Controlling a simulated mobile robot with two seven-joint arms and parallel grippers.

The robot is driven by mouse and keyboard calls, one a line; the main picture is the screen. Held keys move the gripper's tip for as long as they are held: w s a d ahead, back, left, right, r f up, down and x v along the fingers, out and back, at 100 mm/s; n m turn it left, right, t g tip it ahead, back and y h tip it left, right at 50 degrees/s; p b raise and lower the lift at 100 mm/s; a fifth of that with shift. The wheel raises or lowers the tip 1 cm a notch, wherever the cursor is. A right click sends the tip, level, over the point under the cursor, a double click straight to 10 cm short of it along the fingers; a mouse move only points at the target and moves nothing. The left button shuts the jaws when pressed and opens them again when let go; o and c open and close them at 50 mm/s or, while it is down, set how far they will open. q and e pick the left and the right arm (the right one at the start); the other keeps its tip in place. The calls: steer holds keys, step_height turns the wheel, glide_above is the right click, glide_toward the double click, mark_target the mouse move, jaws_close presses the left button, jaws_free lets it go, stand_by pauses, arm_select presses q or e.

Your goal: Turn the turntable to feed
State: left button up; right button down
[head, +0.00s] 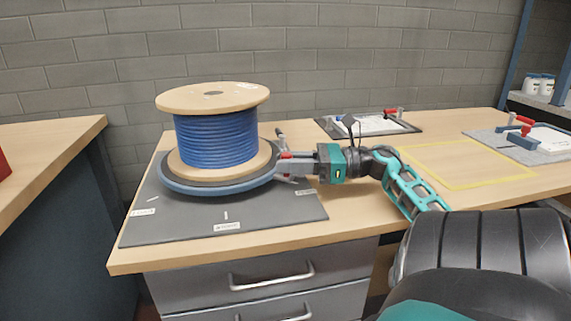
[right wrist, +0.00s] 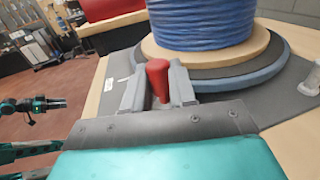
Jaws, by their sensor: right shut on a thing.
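The turntable (head: 215,187) is a round blue-grey disc on a dark grey mat (head: 180,228) at the left of the workbench. A wooden spool (head: 212,98) wound with blue cable (head: 216,140) stands upright on it. A red handle (right wrist: 158,80) is at the turntable's edge, to its right in the head view. My right gripper (head: 284,165) comes in from the right and is shut on the red handle. In the right wrist view the handle stands between the two grey fingers. The labels on the mat are too small to read.
A dark tray (head: 407,128) with a red clamp lies at the back. A yellow taped rectangle (head: 490,184) marks bare bench to the right. A grey clamped board (head: 480,136) lies at the far right. Another bench (head: 40,145) stands left across a gap.

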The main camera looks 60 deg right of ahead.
steer(key=shift+w+d+r, duration=0.2)
steer(key=shift+w+r, duration=0.1)
steer(key=c, duration=1.3)
jaws_free()
steer(key=shift+w+a, duration=0.1)
steer(key=shift+o, duration=1.4)
steer(key=shift+w+a+f, duration=0.1)
steer(key=shift+w+f, duration=0.1)
steer(key=shift+w, duration=0.2)
steer(key=shift+s, duration=0.15)
steer(key=shift+s, duration=0.1)
steer(key=p+v, duration=0.1)
steer(key=v, duration=1.1)
steer(key=shift+s+d+f, duration=0.1)
steer(key=shift+s+d, duration=0.2)
